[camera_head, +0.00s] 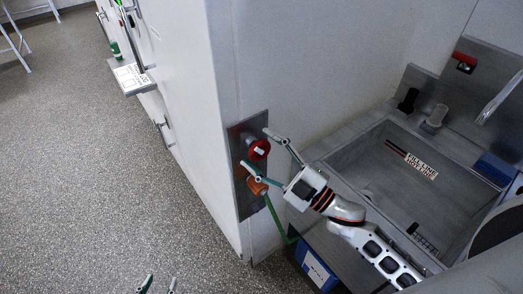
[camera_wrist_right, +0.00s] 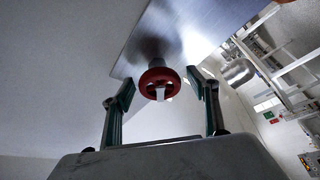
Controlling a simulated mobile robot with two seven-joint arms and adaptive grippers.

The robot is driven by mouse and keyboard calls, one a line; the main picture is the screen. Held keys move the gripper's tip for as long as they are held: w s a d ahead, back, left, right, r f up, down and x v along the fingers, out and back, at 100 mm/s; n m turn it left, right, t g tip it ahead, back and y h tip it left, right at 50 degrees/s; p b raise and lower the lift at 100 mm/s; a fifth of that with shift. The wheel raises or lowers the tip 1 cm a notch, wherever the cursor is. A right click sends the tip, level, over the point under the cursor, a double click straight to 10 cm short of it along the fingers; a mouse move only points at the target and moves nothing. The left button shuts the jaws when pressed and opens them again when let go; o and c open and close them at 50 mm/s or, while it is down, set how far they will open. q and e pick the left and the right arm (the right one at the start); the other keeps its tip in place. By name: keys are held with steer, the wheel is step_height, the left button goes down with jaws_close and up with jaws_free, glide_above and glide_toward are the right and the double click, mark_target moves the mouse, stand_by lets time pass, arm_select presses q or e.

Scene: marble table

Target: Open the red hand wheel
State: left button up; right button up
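The red hand wheel (camera_head: 260,149) sits on a metal plate (camera_head: 240,196) fixed to the white wall. It shows in the right wrist view as a red ring (camera_wrist_right: 148,76) on a stem from the plate. My right gripper (camera_head: 255,147) is open, with one finger on either side of the wheel. In the wrist view its fingertips (camera_wrist_right: 160,82) stand apart from the rim with a small gap on each side. Only the fingertips of my left gripper (camera_head: 160,281) show at the bottom of the head view, spread apart with nothing visible between them.
An orange fitting (camera_head: 257,187) with a green hose (camera_head: 274,217) sits just below the wheel. A metal sink (camera_head: 365,165) lies to the right, with a blue box (camera_head: 318,268) under its front.

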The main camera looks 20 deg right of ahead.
steer(key=shift+s, duration=0.1)
steer(key=v, duration=0.7)
steer(key=shift+d, duration=0.15)
steer(key=shift+s+f, duration=0.1)
steer(key=shift+s, duration=0.05)
stand_by(1.1)
